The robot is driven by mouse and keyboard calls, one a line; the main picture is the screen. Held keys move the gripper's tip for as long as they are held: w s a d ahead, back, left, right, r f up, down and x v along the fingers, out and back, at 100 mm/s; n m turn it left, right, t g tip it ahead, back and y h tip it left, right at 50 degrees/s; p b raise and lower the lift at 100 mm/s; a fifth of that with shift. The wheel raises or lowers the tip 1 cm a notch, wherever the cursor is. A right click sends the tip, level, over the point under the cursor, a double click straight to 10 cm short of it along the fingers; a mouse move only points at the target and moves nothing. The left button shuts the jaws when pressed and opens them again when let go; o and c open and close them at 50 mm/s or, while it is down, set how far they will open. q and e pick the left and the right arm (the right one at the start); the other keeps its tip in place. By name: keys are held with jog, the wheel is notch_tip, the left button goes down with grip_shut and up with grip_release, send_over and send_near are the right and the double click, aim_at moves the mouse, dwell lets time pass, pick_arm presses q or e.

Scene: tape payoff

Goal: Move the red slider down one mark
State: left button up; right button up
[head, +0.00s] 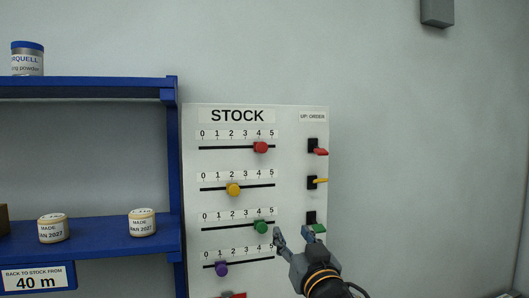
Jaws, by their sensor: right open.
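The white STOCK board (190,200) hangs on the wall, with slider rows numbered 0 to 5. The red slider (261,147) is a round knob on the top track, at the 4 mark. My right gripper (293,237) is open and empty at the board's lower right, well below the red slider. Its fingers point up, one close to the right end of the lower tracks, the other near the green lever. Whether it touches the board I cannot tell. My left gripper is out of view.
Below are yellow (233,190), green (261,227) and purple (221,269) sliders. Red (320,152), yellow (320,181) and green (319,229) levers line the board's right side.

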jog(key=n+t+y, duration=0.1)
jog(key=t+y, duration=0.1)
send_near(262, 148)
jog(key=v, duration=0.5)
jog(key=p+x, duration=0.5)
jog(key=x, duration=0.7)
jog(key=shift+d+r, duration=0.1)
jog(key=shift+w+a+r+p, duration=0.1)
jog(key=shift+w+p, duration=0.15)
jog(key=shift+w, duration=0.05)
jog(key=shift+w+a+r+p, duration=0.1)
jog(key=shift+w+a+p, duration=0.05)
jog(key=shift+w+p, duration=0.15)
grip_shut()
